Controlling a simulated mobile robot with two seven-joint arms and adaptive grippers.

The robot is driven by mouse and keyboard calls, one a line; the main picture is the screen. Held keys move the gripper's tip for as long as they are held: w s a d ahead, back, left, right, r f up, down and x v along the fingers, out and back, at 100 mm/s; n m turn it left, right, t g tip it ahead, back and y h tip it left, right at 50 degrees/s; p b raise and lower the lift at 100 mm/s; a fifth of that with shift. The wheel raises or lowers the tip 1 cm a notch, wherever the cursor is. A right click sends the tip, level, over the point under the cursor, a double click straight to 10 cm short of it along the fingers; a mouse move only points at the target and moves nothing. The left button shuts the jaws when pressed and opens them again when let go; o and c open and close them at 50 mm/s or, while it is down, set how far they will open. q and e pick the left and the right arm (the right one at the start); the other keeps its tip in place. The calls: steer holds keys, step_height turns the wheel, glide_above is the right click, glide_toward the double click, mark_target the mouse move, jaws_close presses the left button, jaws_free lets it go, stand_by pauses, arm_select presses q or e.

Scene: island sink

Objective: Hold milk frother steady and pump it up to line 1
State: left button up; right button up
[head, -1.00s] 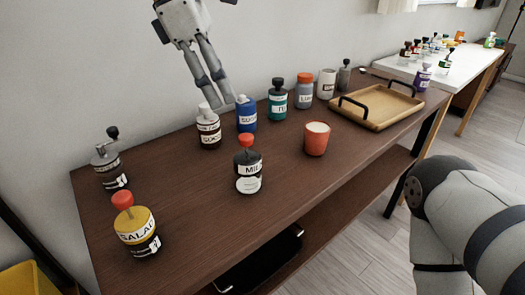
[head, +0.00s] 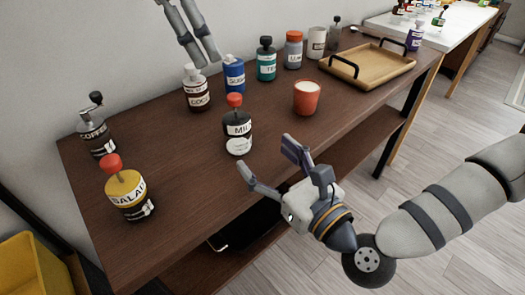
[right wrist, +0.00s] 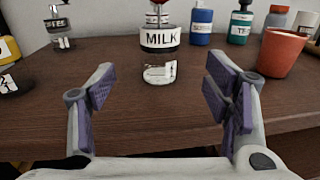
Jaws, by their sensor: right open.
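The milk frother (head: 237,146) stands upright on the brown table, a dark jar with a red knob on top and a white MILK label. In the right wrist view the frother (right wrist: 160,42) is straight ahead between the two fingers; its knob is partly cut off by the top edge. My right gripper (head: 267,157) is open and empty at the table's front edge, its fingers pointing at the frother but apart from it.
A brown COCOA bottle (head: 196,93) and a blue SUGAR bottle (head: 234,76) stand behind the frother. A red cup (head: 307,99) is to its right. A yellow SALAD jar (head: 126,191) and a coffee grinder (head: 98,138) are left. A wooden tray (head: 370,68) lies further right.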

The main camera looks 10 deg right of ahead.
mark_target(245, 136)
steer(key=x, duration=1.1)
steer(key=shift+w+f, duration=0.1)
steer(key=shift+w, duration=0.1)
steer(key=c, duration=1.3)
steer(key=shift+c, duration=0.2)
